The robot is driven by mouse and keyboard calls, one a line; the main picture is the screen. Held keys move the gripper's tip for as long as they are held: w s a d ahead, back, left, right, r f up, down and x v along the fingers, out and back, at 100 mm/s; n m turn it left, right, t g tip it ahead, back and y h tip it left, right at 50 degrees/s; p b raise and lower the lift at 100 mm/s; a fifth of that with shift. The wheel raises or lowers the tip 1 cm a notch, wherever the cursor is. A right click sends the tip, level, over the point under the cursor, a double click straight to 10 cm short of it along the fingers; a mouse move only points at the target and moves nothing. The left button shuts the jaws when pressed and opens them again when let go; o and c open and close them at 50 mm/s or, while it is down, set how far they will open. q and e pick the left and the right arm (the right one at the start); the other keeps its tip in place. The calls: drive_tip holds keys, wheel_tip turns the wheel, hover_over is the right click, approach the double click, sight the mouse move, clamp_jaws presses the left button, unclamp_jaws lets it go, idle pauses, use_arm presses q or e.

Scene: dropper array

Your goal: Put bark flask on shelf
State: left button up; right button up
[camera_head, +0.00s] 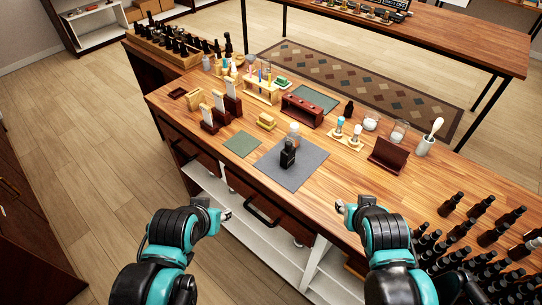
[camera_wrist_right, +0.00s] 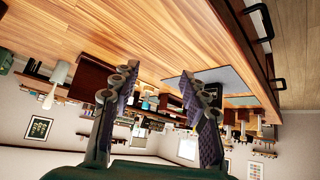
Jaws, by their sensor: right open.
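A small dark bottle (camera_head: 288,154) stands upright on the grey mat (camera_head: 302,172) in the head view. A small flask with a pale stopper (camera_head: 294,130) stands just behind it. I cannot tell for sure which of them is the bark flask. White open shelves (camera_head: 262,246) lie below the tabletop at the front. My left gripper (camera_head: 218,208) is in front of the table edge, apart from the bottles; its finger opening is unclear. My right gripper (camera_head: 346,211) is open and empty near the front edge; its two spread fingers also show in the right wrist view (camera_wrist_right: 160,78).
A brown stand (camera_head: 388,155) and a white mortar (camera_head: 428,138) are to the right on the table. Many dark bottles (camera_head: 485,238) crowd the right front. A test-tube rack (camera_head: 262,88) and wooden holders (camera_head: 210,115) stand behind left. A drawer handle (camera_head: 262,213) sticks out in front.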

drive_tip(key=w+a+t, duration=0.3)
drive_tip(key=w+a, duration=0.2)
drive_tip(key=w, duration=0.4)
drive_tip(key=n+t+y, duration=0.2)
drive_tip(key=t+y, duration=0.1)
approach(289, 147)
drive_tip(key=w+f, duration=0.2)
drive_tip(key=w, duration=0.1)
drive_tip(key=x, duration=0.3)
drive_tip(key=shift+a+f, duration=0.1)
drive_tip(key=shift+a, duration=0.1)
drive_tip(key=x, duration=0.1)
drive_tip(key=b+x, duration=0.1)
drive_tip(key=x, duration=0.3)
drive_tip(key=shift+w+r+b, duration=0.15)
drive_tip(key=shift+r+b, duration=0.15)
drive_tip(key=shift+r, duration=0.2)
drive_tip(key=c, duration=0.3)
clamp_jaws()
